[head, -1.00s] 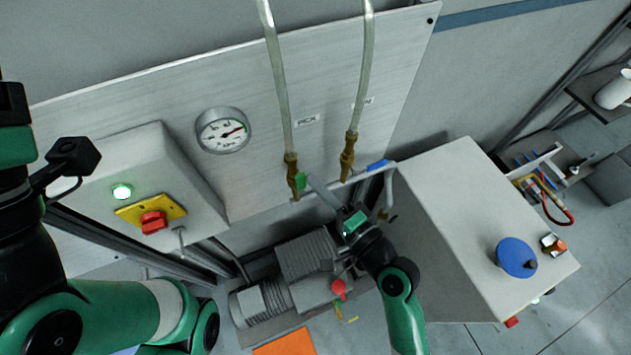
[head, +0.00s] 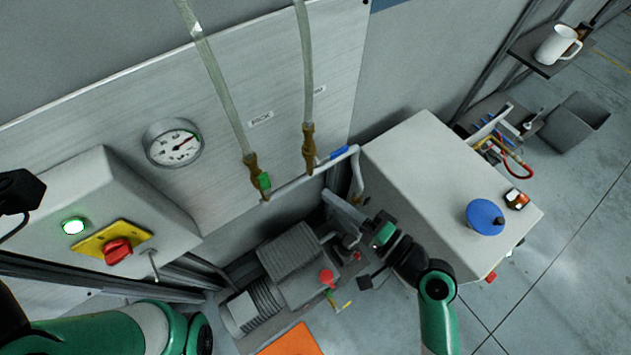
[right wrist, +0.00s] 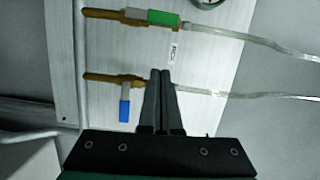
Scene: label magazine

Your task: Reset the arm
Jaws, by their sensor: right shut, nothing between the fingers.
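My right gripper (head: 330,196) hangs in front of the steel panel (head: 240,60), below and clear of the blue handle. The right wrist view shows its two fingers (right wrist: 162,74) shut together and empty. The left brass valve (head: 252,166) has a green handle (head: 264,181), lying along the valve in the right wrist view (right wrist: 163,18). The right brass valve (head: 309,150) has a blue handle (head: 339,153), turned crosswise in the right wrist view (right wrist: 124,103). Part of my left arm shows at lower left, but its fingers are out of sight.
A control box (head: 110,200) carries a lit green lamp (head: 73,227) and a red switch (head: 117,250). A pump (head: 290,262) stands below. A white cabinet (head: 430,170) with a blue disc (head: 485,216) is at right. Clear hoses (head: 218,75) run up from the valves.

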